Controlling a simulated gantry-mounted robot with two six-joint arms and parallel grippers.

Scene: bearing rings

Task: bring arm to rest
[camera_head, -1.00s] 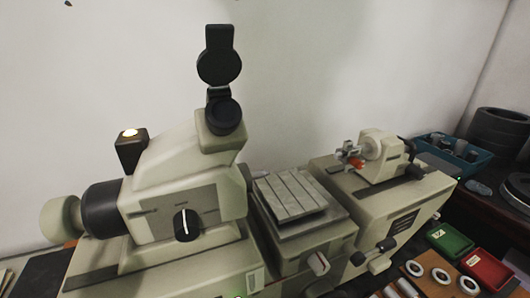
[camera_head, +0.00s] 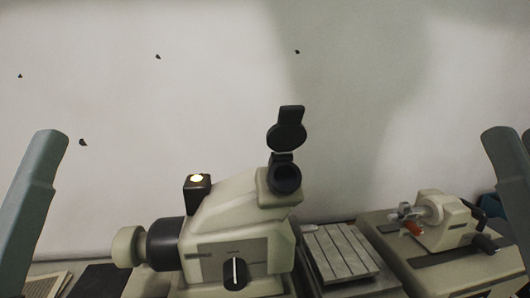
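A grey-green link of my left arm (camera_head: 32,205) stands at the left edge of the head view, slanting upward. A similar link of my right arm (camera_head: 510,175) stands at the right edge and is cut off by the frame. Neither gripper is in view, so their fingers and anything in them are hidden. No bearing rings show.
A cream measuring machine (camera_head: 225,225) with a black eyepiece (camera_head: 287,175) fills the lower middle. Beside it are a slotted metal table (camera_head: 340,252) and a tailstock unit (camera_head: 443,220). A pale wall (camera_head: 200,80) is behind. A dark flat item (camera_head: 100,280) lies at lower left.

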